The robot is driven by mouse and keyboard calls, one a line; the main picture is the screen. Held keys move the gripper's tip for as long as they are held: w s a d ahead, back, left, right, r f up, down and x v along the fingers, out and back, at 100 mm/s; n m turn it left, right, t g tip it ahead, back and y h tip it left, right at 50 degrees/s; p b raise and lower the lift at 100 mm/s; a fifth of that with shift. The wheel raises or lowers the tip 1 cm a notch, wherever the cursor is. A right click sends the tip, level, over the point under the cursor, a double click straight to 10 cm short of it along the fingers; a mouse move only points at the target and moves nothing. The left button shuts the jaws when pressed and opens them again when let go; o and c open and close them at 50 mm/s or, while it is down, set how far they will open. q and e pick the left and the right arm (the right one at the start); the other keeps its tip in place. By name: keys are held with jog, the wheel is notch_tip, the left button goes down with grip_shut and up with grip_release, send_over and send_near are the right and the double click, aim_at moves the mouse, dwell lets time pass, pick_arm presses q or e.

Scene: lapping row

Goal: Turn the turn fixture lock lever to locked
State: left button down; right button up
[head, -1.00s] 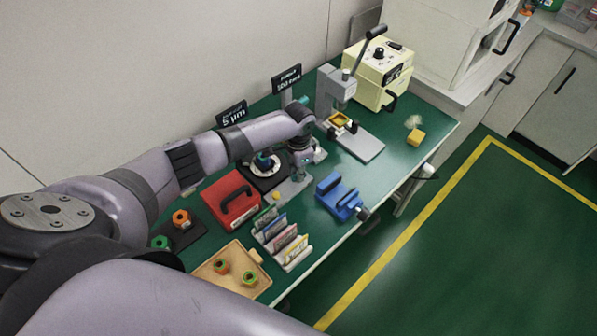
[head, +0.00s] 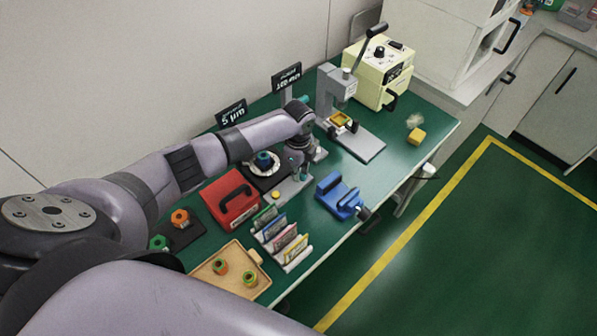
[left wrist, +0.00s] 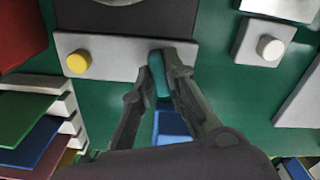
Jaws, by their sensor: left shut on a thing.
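The lock lever (left wrist: 158,78) is a short teal bar at the grey front plate (left wrist: 112,50) of the turn fixture, right of a yellow button (left wrist: 78,62). My left gripper (left wrist: 163,70) is shut on the lever, with one finger on each side of it. In the head view the left gripper (head: 297,174) points down at the right end of the fixture plate and hides the lever. The fixture's pale ring with a blue centre (head: 264,161) shows left of the gripper. My right gripper is not in view.
A blue vise (head: 338,196) stands just right of the gripper. A red box (head: 230,198) and a rack of coloured cards (head: 284,240) are to the left and front. A grey press (head: 335,95) stands behind. Green tabletop is free at right.

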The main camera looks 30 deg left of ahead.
pick_arm(q)
jog(key=shift+w+m, duration=0.1)
jog(key=shift+m, duration=1.8)
jog(key=shift+r+b, duration=0.1)
jog(key=shift+b, duration=0.2)
jog(key=c, duration=1.6)
grip_release()
notch_tip(320, 180, up, 12)
jog(key=shift+d, duration=0.1)
